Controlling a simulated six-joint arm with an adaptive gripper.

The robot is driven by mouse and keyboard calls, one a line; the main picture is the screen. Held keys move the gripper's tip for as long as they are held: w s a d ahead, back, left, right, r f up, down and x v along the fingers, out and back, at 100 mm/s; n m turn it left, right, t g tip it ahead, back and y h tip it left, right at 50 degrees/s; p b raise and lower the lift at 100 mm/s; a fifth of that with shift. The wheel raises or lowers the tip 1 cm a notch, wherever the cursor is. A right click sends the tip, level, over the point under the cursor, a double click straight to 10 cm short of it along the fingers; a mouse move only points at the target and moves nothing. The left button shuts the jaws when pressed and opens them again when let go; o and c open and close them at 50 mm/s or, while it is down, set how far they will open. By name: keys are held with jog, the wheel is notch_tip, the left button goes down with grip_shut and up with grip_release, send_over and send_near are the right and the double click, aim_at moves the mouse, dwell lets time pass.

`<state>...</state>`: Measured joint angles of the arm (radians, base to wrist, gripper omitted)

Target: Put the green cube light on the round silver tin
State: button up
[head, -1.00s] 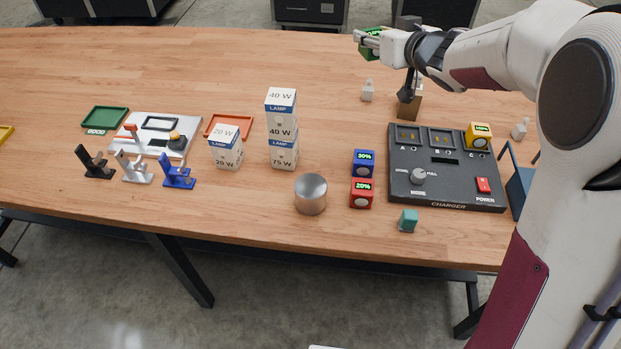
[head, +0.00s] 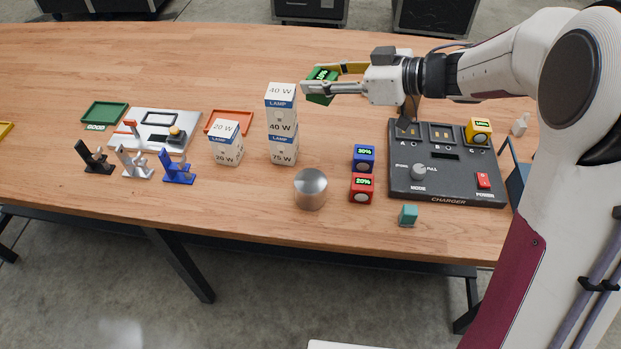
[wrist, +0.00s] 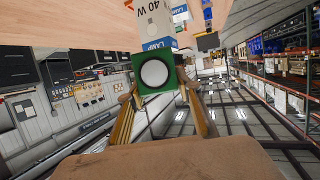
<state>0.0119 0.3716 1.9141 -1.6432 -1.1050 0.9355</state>
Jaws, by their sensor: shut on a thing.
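The green cube light (head: 321,86) is held in my gripper (head: 322,80), up in the air above the table, just right of the top of the tall lamp-box stack. It looks tilted, with a lit display on one face. In the wrist view the green cube (wrist: 139,78) shows a white round lens toward the camera, between the two fingers (wrist: 160,112). The round silver tin (head: 311,189) stands upright near the table's front edge, in front of the lamp boxes. Its top is bare. My gripper is behind and above the tin, well apart from it.
The stacked lamp boxes (head: 282,125) stand close left of the held cube, with a shorter stack (head: 227,143) beside them. A blue cube (head: 363,158) and red cube (head: 362,188) stand right of the tin. The charger (head: 447,180) carries a yellow cube (head: 479,131).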

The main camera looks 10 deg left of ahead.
jog(key=s+f+n+g, duration=0.1)
jog(key=s, duration=0.2)
jog(key=s+f+n+g, duration=0.1)
jog(key=s+f+g, duration=0.1)
jog(key=s, duration=0.1)
jog(key=s+a+f+n+g, duration=0.1)
jog(key=s, duration=0.2)
jog(key=shift+s+f+n+g+y, duration=0.3)
jog(key=shift+s+y, duration=0.05)
jog(key=shift+y, duration=0.05)
jog(key=shift+s, duration=0.2)
send_over(311, 181)
jog(key=shift+f, duration=3.1)
jog(key=shift+f, duration=1.85)
jog(key=shift+f, duration=0.1)
